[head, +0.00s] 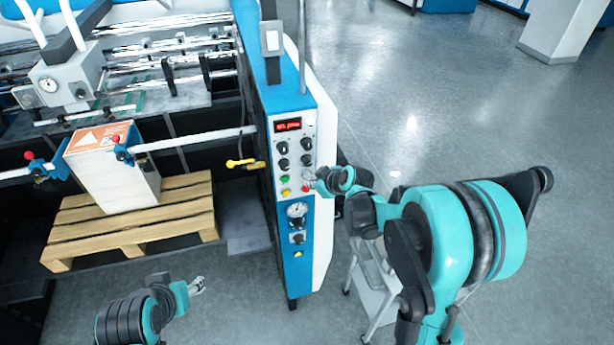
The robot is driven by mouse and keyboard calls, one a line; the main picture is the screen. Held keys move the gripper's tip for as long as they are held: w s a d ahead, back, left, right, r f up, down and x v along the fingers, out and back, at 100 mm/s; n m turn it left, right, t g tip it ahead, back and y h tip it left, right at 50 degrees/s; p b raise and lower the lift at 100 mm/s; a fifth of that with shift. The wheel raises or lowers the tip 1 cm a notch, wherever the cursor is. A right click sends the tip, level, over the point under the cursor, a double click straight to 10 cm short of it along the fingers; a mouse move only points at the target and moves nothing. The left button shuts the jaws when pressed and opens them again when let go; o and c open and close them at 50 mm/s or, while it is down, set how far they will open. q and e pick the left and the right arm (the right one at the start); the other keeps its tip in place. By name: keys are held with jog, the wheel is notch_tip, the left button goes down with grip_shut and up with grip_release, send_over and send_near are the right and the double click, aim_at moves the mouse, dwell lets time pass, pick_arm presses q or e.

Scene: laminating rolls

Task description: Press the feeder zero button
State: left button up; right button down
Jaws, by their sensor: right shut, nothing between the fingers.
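The control panel (292,160) is on the blue and white end of the machine. It carries a red display (288,126), several black knobs, a green button (284,179), a yellow button (285,192) and a red button (305,188). A gauge (296,210) and another yellow button (298,254) are lower down. No label is readable, so I cannot tell which button is feeder zero. My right gripper (313,185) is shut and empty, its tip at the panel's right side by the red button. Contact cannot be made out. My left gripper (196,286) is low, away from the panel.
A wooden pallet (135,235) bears a white stack (118,180) with an orange and white top. A yellow-handled lever (240,163) sticks out left of the panel. A grey cart (375,285) stands below my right arm. The floor at right is clear.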

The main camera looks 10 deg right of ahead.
jog(key=shift+w, duration=0.1)
jog(key=shift+w, duration=0.35)
jog(key=shift+w+b, duration=0.35)
jog(key=shift+w, duration=0.05)
dwell(0.8)
jog(key=shift+s, duration=0.85)
jog(key=shift+s+d, duration=0.1)
jog(key=shift+s, duration=2.4)
